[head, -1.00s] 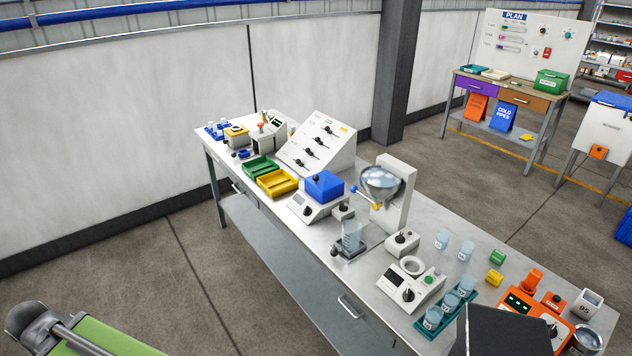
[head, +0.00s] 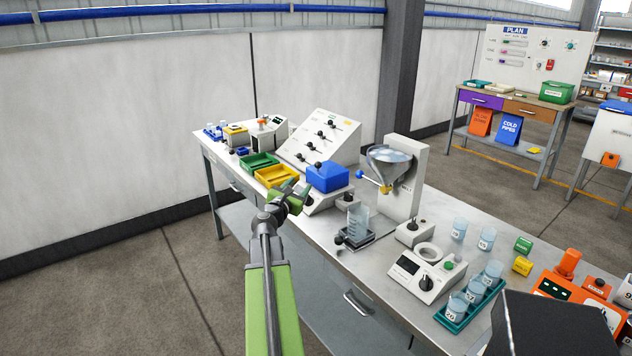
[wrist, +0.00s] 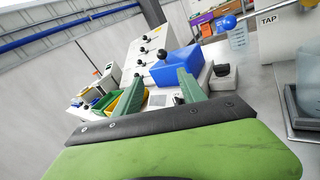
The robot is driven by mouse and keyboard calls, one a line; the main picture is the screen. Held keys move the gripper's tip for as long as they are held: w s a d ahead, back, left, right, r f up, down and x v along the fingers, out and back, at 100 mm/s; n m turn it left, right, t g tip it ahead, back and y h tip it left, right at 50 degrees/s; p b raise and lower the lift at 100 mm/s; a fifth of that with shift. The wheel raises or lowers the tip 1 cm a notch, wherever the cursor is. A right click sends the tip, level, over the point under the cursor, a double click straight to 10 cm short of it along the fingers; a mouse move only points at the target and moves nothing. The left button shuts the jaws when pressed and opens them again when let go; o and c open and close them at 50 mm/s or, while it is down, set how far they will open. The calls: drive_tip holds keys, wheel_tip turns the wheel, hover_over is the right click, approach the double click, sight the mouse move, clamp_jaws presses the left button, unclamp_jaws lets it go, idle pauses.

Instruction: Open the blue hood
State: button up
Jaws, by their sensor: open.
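The blue hood (head: 327,177) is a closed box-like cover on top of a white bench instrument (head: 318,203) in the middle of the long bench. It also shows in the wrist view (wrist: 178,67), with a dark round knob (wrist: 162,54) on its near left side. My gripper (head: 298,190) is just to the near left of the hood in the head view. In the wrist view its two green fingers (wrist: 158,88) are spread, pointing toward the hood, with nothing between them. The right finger overlaps the hood's lower part; I cannot tell whether they touch.
Yellow (head: 277,176) and green (head: 259,164) trays lie left of the hood. A beaker (head: 358,221) and a metal funnel on a stand (head: 390,168) are to the right. The floor before the bench is clear.

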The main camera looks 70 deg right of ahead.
sight(316, 166)
drive_tip(key=shift+n, duration=0.3)
drive_tip(key=d, duration=1.8)
drive_tip(key=shift+s+r, duration=0.1)
drive_tip(key=shift+s, duration=0.1)
drive_tip(key=shift+a, duration=0.1)
drive_tip(key=shift+c, duration=0.5)
clamp_jaws()
drive_tip(key=shift+w, duration=0.1)
